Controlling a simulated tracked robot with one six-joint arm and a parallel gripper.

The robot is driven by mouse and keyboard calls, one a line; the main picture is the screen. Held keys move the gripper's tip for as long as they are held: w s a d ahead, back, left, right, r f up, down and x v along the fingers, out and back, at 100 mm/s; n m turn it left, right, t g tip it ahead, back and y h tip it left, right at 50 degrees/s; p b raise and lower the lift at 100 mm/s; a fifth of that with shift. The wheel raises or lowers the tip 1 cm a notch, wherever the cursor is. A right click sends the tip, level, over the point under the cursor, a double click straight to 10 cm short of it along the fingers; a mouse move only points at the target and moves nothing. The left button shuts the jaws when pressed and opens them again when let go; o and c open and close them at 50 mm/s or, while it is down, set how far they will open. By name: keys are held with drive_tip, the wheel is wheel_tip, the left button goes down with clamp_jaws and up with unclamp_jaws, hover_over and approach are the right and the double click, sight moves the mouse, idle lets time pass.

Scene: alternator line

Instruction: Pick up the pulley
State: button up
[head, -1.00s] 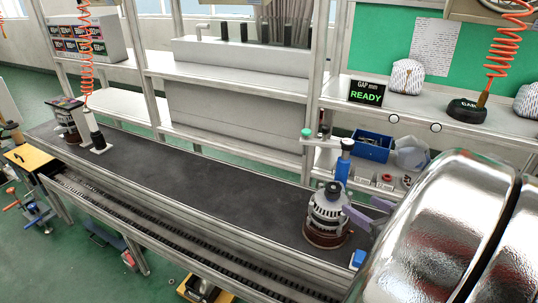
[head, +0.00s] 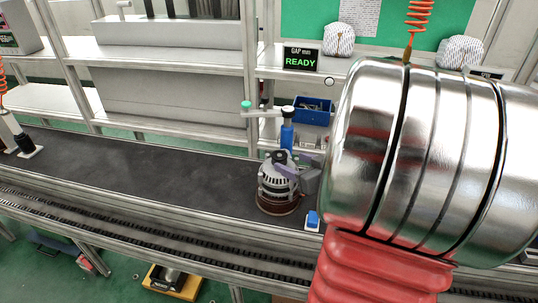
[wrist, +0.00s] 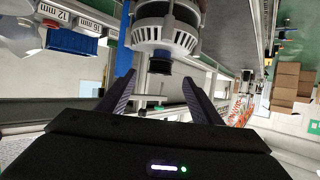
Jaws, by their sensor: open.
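A dark round piece that looks like the pulley (head: 279,157) sits on top of the upright alternator (head: 278,186) on the dark conveyor. In the wrist view the alternator (wrist: 165,33) hangs upside down at the top, with the dark pulley-like piece (wrist: 160,64) at its end. My gripper (wrist: 160,79) is open, its two dark fingers on either side of the line to this piece, with nothing visible between them. In the head view my gripper (head: 304,170) is just right of the alternator, partly hidden by my own arm.
A blue post (head: 287,136) with a green-tipped arm stands close behind the alternator. A blue button box (head: 312,219) sits on the conveyor's front edge. A blue bin (head: 314,110) is on the shelf behind.

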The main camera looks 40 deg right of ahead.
sight(284, 159)
drive_tip(key=shift+w+f, duration=0.2)
drive_tip(key=shift+w, duration=0.3)
drive_tip(key=shift+x, duration=2.6)
drive_tip(key=shift+f, duration=0.1)
drive_tip(key=shift+s, duration=0.1)
drive_tip(key=shift+c, duration=0.3)
drive_tip(key=c, duration=1.2)
drive_tip(key=shift+c, duration=0.2)
wheel_tip(284, 159, up, 10)
drive_tip(key=shift+r, duration=0.1)
